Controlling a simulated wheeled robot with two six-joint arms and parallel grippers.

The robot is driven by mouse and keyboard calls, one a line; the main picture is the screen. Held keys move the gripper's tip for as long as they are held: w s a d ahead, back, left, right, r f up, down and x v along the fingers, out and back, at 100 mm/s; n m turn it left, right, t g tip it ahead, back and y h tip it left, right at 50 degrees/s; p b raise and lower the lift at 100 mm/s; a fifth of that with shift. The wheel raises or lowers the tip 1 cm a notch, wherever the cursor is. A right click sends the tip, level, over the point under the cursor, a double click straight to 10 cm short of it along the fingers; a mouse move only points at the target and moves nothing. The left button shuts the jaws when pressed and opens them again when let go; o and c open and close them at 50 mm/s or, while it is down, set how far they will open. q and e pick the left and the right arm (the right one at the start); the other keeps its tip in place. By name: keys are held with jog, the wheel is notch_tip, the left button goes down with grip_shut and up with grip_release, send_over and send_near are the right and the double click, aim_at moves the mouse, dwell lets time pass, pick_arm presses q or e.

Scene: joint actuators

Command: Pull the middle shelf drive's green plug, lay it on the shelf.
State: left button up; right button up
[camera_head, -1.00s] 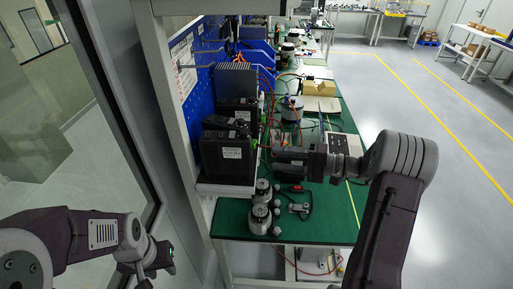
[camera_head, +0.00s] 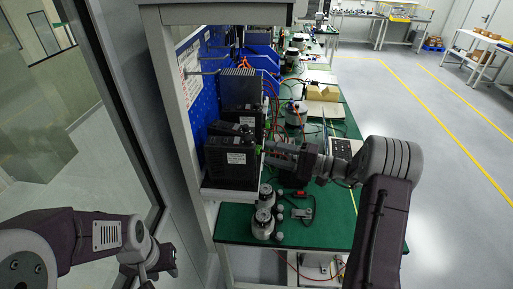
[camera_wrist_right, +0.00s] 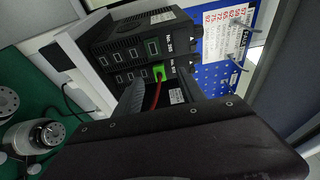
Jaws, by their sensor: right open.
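Black drives stand in a row on the shelf (camera_head: 207,194). The nearest drive (camera_head: 230,160) is at the front, with another black drive (camera_head: 238,120) behind it. In the right wrist view, a green plug (camera_wrist_right: 158,73) with a red wire sits in the front of one black drive (camera_wrist_right: 125,72). A further drive (camera_wrist_right: 150,38) stands beyond it. My right gripper (camera_head: 270,153) is open by the drive fronts, its fingers spread around the area of the plug; contact cannot be told. My left gripper (camera_head: 150,272) hangs low at the left, away from the shelf, its fingers unclear.
A grey finned unit (camera_head: 237,84) stands farther back on the shelf. Round metal actuators (camera_head: 264,222) stand on the green bench (camera_head: 330,236) below. A blue pegboard (camera_head: 195,95) backs the shelf, and a frame post (camera_head: 172,110) stands left. Orange wires hang beside the drives.

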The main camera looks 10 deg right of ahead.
aim_at(260, 150)
jog(key=shift+b+x, duration=0.35)
jog(key=shift+x, duration=0.75)
jog(key=shift+w+a, duration=0.35)
jog(key=shift+a, duration=0.15)
jog(key=shift+f+b, duration=0.1)
jog(key=shift+b, duration=0.2)
jog(key=shift+b, duration=0.3)
jog(key=shift+b, duration=0.4)
grip_shut()
